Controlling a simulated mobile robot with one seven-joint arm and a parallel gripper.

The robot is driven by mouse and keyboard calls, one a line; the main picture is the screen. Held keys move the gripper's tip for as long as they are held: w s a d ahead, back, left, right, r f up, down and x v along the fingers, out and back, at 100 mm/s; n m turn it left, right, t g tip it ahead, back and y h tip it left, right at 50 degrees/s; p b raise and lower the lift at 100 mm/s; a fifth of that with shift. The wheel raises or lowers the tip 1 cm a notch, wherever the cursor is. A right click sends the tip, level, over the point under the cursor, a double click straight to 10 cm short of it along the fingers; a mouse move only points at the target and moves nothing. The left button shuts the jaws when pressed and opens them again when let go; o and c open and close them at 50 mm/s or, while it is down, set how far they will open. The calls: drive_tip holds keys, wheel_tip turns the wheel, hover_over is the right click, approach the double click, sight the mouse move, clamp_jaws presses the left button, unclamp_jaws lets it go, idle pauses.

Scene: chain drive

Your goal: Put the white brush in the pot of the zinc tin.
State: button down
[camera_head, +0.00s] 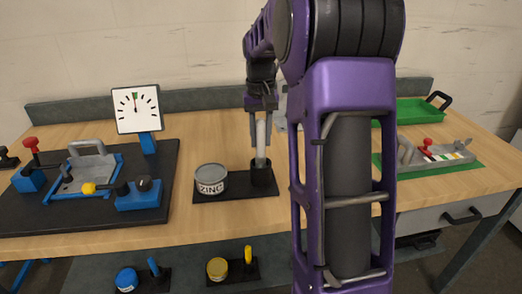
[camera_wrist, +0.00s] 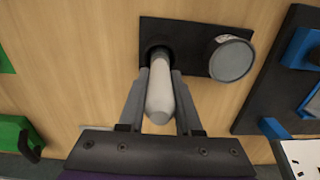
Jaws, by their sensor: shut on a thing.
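The white brush (camera_head: 261,139) is upright between the fingers of my gripper (camera_head: 261,128). In the wrist view, the gripper (camera_wrist: 160,80) is shut on the brush (camera_wrist: 160,95), with a finger on either side. The brush's lower end meets the mouth of the black pot (camera_head: 262,177), which also shows in the wrist view (camera_wrist: 150,49). How deep it sits inside is hidden. The zinc tin (camera_head: 210,180), grey and labelled ZINC, stands left of the pot on the same black base (camera_head: 236,192). Its grey lid shows in the wrist view (camera_wrist: 231,59).
A black board (camera_head: 100,212) with a blue fixture and a dial gauge (camera_head: 136,110) lies to the left. A green tray (camera_head: 418,110) and a clamp fixture are at the right. A blue tin (camera_head: 126,279) and a yellow tin (camera_head: 217,269) stand lower down.

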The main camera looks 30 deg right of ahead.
sight(261, 147)
drive_tip(key=shift+f, duration=1.6)
drive_tip(key=shift+f+b, duration=0.2)
drive_tip(key=shift+b, duration=0.1)
drive_tip(key=c, duration=0.6)
unclamp_jaws()
drive_tip(key=shift+r, duration=0.2)
wheel_tip(261, 147, up, 12)
drive_tip(key=shift+r+p, duration=0.1)
drive_tip(key=shift+p, duration=1.1)
